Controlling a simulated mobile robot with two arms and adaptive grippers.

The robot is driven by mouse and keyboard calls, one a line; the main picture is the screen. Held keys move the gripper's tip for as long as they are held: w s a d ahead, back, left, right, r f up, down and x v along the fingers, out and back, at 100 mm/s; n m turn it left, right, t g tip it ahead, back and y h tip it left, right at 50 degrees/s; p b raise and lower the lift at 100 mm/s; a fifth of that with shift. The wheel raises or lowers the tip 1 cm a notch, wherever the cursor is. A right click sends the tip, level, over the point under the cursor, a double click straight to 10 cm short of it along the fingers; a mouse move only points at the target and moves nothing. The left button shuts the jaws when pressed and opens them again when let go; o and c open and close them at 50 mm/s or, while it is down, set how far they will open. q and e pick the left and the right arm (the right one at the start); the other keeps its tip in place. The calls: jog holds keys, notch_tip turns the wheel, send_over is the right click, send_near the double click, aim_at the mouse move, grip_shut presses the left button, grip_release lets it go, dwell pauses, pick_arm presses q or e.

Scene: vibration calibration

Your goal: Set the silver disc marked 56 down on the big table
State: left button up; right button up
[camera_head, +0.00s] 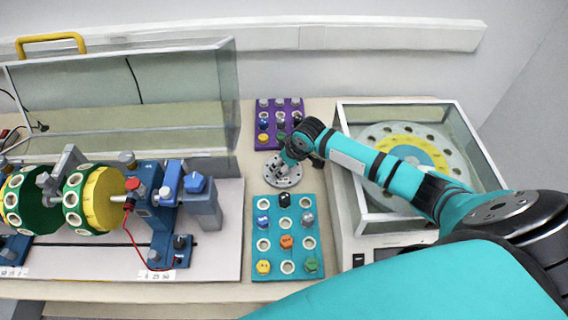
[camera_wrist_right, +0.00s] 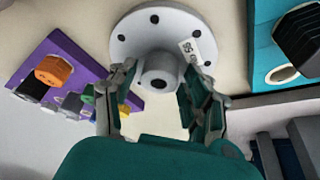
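The silver disc (camera_head: 282,174) is a round plate with a ring of small holes and a raised hub. In the right wrist view the disc (camera_wrist_right: 213,32) carries a white label that seems to read 56, upside down. My right gripper (camera_head: 291,156) is above the disc, its two fingers on either side of the hub, and looks shut on it. The disc is level, at or just above the big table (camera_head: 222,291), between the purple and teal racks; I cannot tell whether it touches. My left gripper is not in view.
The purple rack (camera_head: 291,113) is behind the disc and the teal rack (camera_head: 273,233) in front, both holding coloured knobs. A clear-walled box (camera_head: 362,229) stands right. A machine with green-and-yellow drums (camera_head: 101,200) stands left. Bare table is narrow around the disc.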

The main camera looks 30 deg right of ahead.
jog(key=shift+o, duration=0.5)
jog(key=shift+r, duration=0.1)
jog(key=shift+s+r, duration=0.1)
jog(key=shift+r, duration=0.1)
jog(key=v, duration=1.1)
jog(key=shift+r+b, duration=0.25)
jog(key=shift+b, duration=0.1)
jog(key=shift+s, duration=0.15)
